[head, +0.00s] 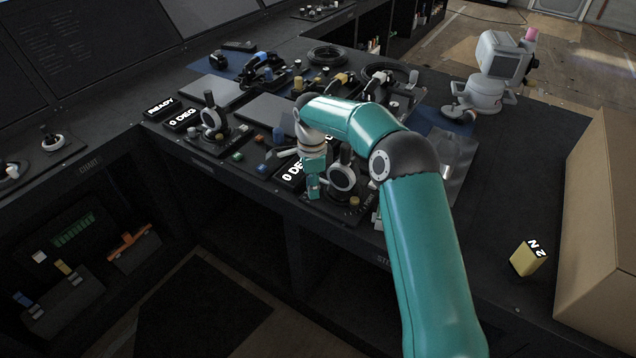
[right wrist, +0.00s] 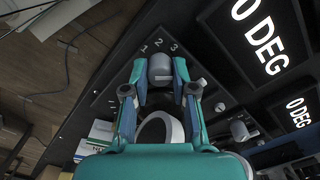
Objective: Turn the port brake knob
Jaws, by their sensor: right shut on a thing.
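In the right wrist view, a grey round knob (right wrist: 160,70) sits on the dark console panel beside the printed marks 1, 2 and 3. My right gripper (right wrist: 160,76) has a finger on either side of this knob and is shut on it. In the head view, my right gripper (head: 314,187) points down at the console's front edge and hides the knob. A lever with a white ring (head: 342,178) stands just right of it; the ring (right wrist: 161,130) also shows between my fingers in the wrist view. My left gripper is not in view.
A second white-ringed lever (head: 211,118) stands left, by the READY display (head: 160,106). Several cables and tools lie behind my arm. A grey figure-shaped device (head: 490,78), a yellow block (head: 528,258) and a large cardboard box (head: 603,230) stand right. The right worktop has free room.

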